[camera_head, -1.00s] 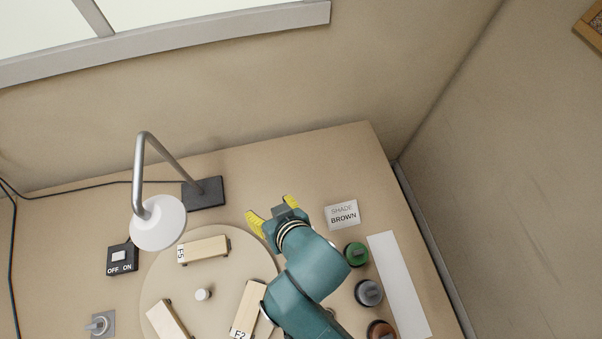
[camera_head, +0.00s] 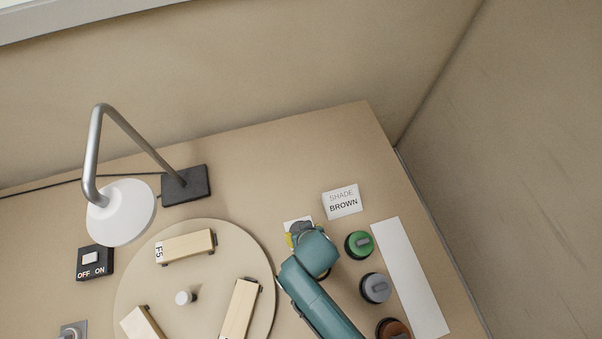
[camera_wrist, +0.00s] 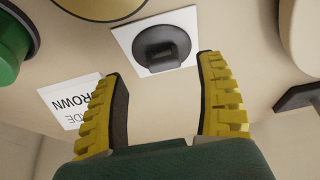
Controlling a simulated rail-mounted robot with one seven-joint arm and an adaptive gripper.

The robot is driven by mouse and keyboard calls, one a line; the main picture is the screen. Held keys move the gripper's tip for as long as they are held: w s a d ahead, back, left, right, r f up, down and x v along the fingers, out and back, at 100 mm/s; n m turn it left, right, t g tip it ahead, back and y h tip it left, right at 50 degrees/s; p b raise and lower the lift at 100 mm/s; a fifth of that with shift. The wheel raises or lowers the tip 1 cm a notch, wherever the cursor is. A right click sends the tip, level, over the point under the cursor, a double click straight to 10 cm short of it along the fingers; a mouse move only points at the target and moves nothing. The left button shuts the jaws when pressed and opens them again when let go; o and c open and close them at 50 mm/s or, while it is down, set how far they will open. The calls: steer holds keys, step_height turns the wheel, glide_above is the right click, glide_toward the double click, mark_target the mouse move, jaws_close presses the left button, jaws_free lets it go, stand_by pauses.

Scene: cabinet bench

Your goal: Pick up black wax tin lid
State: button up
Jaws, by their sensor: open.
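The black wax tin lid (camera_wrist: 160,46) is a dark round disc with a raised bar across it. It lies on a small white square card (camera_wrist: 185,19) in the wrist view. My gripper (camera_wrist: 158,68) is open and empty, its two yellow ridged fingers pointing toward the lid, one to each side of it in the picture. I cannot tell the exact height above it. In the head view my gripper and arm cover much of the card (camera_head: 289,222), and the lid is hard to make out.
Green (camera_head: 360,245), grey (camera_head: 376,288) and brown (camera_head: 393,329) tins stand to the right, beside a white strip (camera_head: 411,278). A "SHADE BROWN" card (camera_head: 342,201) stands behind. A round turntable (camera_head: 210,290) with wooden blocks, and a lamp (camera_head: 122,212), are left.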

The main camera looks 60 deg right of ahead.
steer(key=x, duration=0.2)
steer(key=b+x, duration=0.1)
steer(key=x, duration=0.1)
steer(key=shift+w, duration=0.3)
steer(key=shift+c, duration=0.3)
steer(key=c, duration=0.9)
